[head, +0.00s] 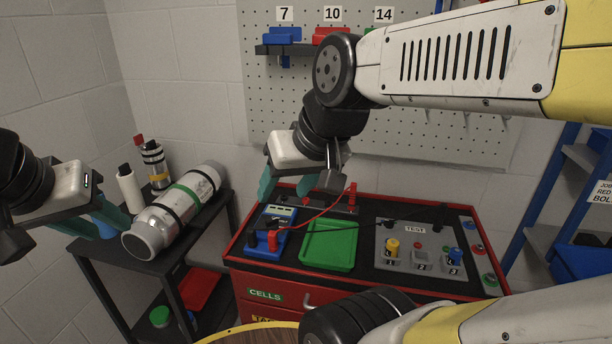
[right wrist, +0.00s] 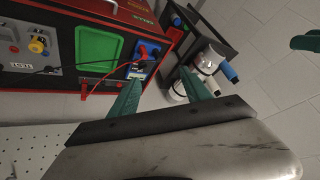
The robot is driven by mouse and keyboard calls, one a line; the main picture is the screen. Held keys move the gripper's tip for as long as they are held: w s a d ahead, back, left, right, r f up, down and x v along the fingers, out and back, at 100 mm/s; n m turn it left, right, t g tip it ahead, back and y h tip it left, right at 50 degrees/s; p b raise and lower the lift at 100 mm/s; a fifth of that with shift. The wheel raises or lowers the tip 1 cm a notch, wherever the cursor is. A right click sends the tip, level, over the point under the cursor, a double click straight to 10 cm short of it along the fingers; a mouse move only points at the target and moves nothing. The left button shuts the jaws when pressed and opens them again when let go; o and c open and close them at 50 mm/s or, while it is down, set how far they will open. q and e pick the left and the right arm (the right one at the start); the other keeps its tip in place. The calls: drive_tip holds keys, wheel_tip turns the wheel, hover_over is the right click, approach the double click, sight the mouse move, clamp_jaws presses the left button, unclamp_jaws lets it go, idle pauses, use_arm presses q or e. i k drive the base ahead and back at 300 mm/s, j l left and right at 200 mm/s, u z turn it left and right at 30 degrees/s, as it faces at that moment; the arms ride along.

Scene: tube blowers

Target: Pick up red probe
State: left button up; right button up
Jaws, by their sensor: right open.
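The red probe (head: 351,195) stands upright at the back of the red-framed bench, on a dark holder. Its red lead runs to the blue multimeter (head: 270,229), which also shows in the right wrist view (right wrist: 139,70). My right gripper (head: 287,192) is open and empty above the bench's back left part, left of the red probe and apart from it. My left gripper (head: 110,230) is open and empty at the left, before the black side table.
A green tray (head: 329,245) lies right of the multimeter. A grey test panel (head: 417,258) with yellow and blue knobs is further right. A pegboard (head: 420,125) is behind.

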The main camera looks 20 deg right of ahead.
sight(351, 201)
drive_tip(key=z, duration=1.65)
